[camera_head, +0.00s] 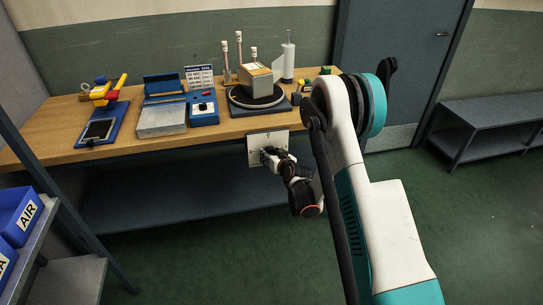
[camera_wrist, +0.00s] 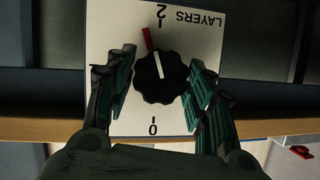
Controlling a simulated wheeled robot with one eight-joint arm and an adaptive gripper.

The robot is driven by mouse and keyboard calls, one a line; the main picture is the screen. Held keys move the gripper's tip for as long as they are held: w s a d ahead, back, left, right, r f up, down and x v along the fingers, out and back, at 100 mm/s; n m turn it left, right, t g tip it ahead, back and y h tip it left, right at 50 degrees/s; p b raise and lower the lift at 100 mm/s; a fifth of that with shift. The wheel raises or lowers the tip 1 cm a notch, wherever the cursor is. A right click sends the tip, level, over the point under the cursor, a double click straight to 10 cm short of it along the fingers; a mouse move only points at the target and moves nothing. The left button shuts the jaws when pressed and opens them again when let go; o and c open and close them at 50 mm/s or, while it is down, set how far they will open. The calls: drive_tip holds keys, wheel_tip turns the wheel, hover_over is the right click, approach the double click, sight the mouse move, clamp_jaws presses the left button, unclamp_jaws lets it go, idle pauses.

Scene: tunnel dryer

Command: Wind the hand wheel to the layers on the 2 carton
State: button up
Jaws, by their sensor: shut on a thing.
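The hand wheel is a black knob with a white pointer line (camera_wrist: 162,78) on a pale plate (camera_wrist: 130,122) marked LAYERS, with a 2 and a 0. In the wrist view the pointer is turned towards the 2 side, almost in line with a short red mark (camera_wrist: 147,38). My gripper (camera_wrist: 160,88) is shut on the knob, one finger on each side. In the head view my gripper (camera_head: 269,156) is at the plate (camera_head: 255,150) on the table's front edge. The carton (camera_head: 257,84) sits on a round turntable (camera_head: 236,96); its label is too small to read.
Blue bins (camera_head: 18,215) stand at lower left. A grey bench (camera_head: 495,115) is at right.

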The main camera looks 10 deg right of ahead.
drive_tip(key=shift+m+y, duration=0.9)
drive_tip(key=shift+m, duration=0.4)
drive_tip(key=shift+t, duration=0.3)
drive_tip(key=o, duration=1.1)
drive_tip(key=shift+c, duration=0.2)
drive_tip(key=shift+d, duration=0.1)
wheel_tip(320, 180, up, 10)
drive_tip(key=shift+f, duration=0.1)
